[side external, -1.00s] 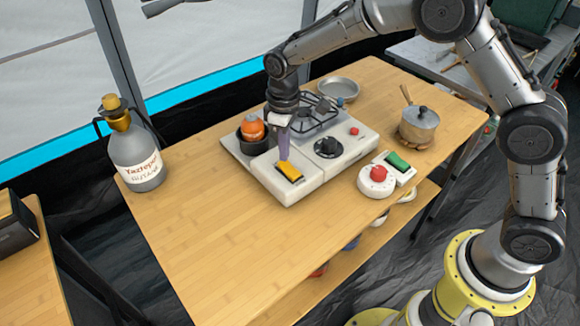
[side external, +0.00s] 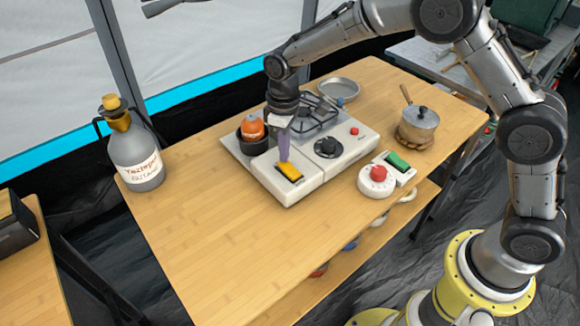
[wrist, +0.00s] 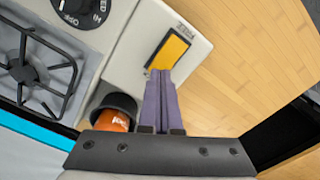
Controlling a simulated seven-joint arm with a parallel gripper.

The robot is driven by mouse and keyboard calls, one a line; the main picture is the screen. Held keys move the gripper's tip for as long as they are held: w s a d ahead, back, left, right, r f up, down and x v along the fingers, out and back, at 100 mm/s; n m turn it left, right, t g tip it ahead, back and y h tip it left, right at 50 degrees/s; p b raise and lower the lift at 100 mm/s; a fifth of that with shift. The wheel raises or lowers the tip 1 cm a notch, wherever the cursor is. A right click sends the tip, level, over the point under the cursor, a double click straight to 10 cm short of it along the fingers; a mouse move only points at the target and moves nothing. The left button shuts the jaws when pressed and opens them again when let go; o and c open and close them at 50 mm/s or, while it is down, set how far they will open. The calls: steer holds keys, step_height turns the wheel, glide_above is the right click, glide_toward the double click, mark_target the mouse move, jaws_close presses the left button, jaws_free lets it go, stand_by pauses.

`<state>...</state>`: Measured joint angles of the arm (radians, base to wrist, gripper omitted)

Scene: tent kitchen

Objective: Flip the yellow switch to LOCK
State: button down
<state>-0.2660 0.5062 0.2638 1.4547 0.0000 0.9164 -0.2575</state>
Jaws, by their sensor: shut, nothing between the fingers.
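The yellow switch (side external: 289,171) is a rocker set in a dark frame on the near left corner of the white stove unit (side external: 333,165). In the wrist view the yellow switch (wrist: 171,51) lies just beyond my fingertips. My gripper (side external: 284,158) points down with its purple fingers closed together and empty. The fingertips (wrist: 160,73) are at the switch's end nearer the orange canister, touching or just above it; I cannot tell which. Small print beside the switch's far end is too small to read surely.
An orange canister (side external: 252,128) sits in a dark cup beside the switch. A black knob (side external: 328,147) and burner grate share the stove. A red button (side external: 378,173), a green switch (side external: 398,160) and a pot (side external: 419,124) stand right. The table front is clear.

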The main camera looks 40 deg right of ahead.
steer(key=shift+f, duration=0.8)
stand_by(0.4)
steer(key=shift+r, duration=3.55)
